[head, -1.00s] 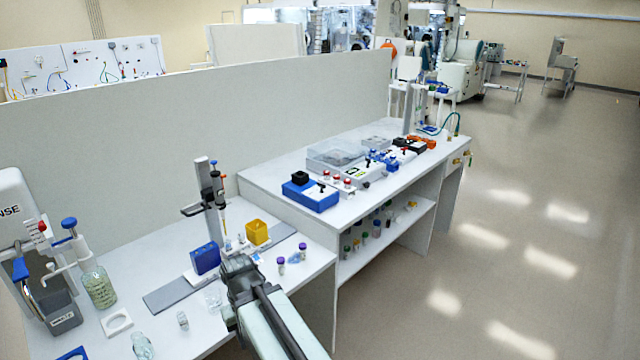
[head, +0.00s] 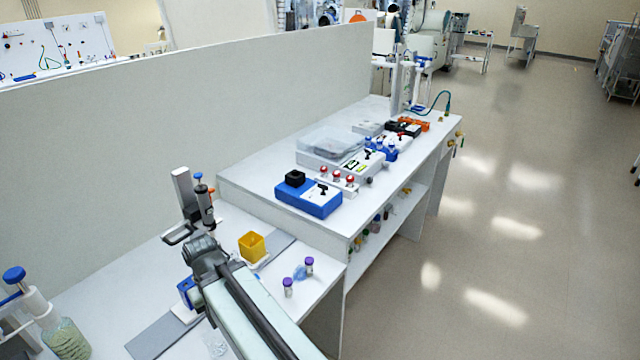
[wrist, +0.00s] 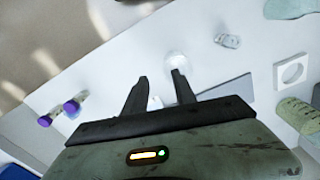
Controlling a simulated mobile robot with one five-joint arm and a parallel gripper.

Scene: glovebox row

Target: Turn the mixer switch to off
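A blue box with a black cup on top, which looks like the mixer (head: 308,200), stands at the near left end of the raised bench in the head view. A small black switch (head: 322,188) shows on its pale top panel; its setting is too small to read. My gripper (head: 203,246) is over the lower bench, left of the mixer and well apart from it. In the wrist view my gripper (wrist: 158,88) has its two fingers apart with nothing held between them.
Red-capped vials (head: 337,178) stand right beside the mixer. A yellow box (head: 252,246), purple-capped vials (head: 309,264) and a pipette stand (head: 187,190) are on the lower bench. A partition (head: 200,120) runs behind. Floor to the right is clear.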

